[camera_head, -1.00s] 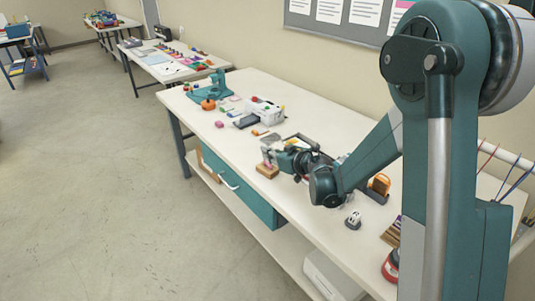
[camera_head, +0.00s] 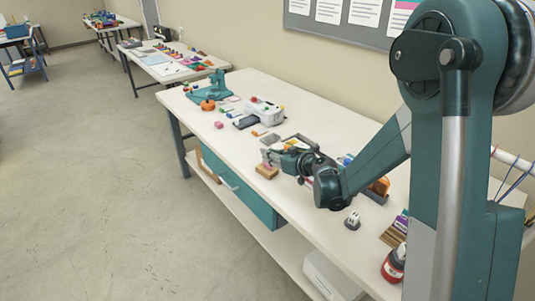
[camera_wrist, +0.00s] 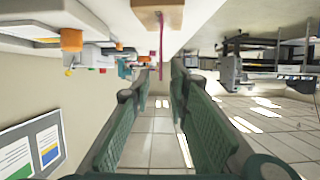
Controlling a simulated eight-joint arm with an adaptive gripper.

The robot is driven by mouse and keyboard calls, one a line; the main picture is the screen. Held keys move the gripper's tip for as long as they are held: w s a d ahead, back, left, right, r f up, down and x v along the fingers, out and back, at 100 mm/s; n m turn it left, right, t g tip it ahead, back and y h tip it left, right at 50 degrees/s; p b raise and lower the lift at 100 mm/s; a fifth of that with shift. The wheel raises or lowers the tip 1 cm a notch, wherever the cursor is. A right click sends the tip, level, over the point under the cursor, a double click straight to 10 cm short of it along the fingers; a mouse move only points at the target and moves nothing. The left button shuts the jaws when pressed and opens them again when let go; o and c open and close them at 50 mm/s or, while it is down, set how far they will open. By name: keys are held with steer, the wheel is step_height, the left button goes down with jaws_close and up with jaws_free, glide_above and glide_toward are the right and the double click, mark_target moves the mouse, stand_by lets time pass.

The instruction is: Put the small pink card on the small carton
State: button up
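The small carton (camera_head: 266,172) is a tan block at the table's front edge, below my gripper (camera_head: 272,157). In the wrist view, which looks upside down, the carton (camera_wrist: 157,14) is at the top. The small pink card (camera_wrist: 160,38) shows there as a thin, nearly edge-on strip reaching from the carton toward the space between my fingertips (camera_wrist: 162,77). The card seems upright and against the carton, though exact contact is unclear. My fingers are apart, with a gap on both sides of the card. In the head view the card is too small to make out surely.
An orange pumpkin-like object (camera_head: 208,105), a pink block (camera_head: 219,125) and a white container (camera_head: 264,112) stand farther along the table (camera_head: 240,88). A small white-and-grey item (camera_head: 352,221) stands nearer. Open floor (camera_head: 100,200) lies left of the table.

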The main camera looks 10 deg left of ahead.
steer(key=p+v, duration=0.1)
steer(key=v, duration=0.9)
stand_by(0.7)
steer(key=s+d+r+m+g+h, duration=0.1)
steer(key=s+d+r+m+h, duration=0.2)
steer(key=s+d, duration=0.5)
steer(key=s+d+r+m+h, duration=0.3)
steer(key=s+d, duration=0.4)
steer(key=s, duration=1.1)
steer(key=s+d+r+m+g+h, duration=0.1)
steer(key=s+d+r+m+h, duration=0.2)
steer(key=s+d, duration=0.5)
steer(key=s, duration=0.5)
steer(key=shift+s+d+r+g+h, duration=0.2)
steer(key=shift+d+r+g+h, duration=0.1)
steer(key=shift+d+r+h, duration=0.1)
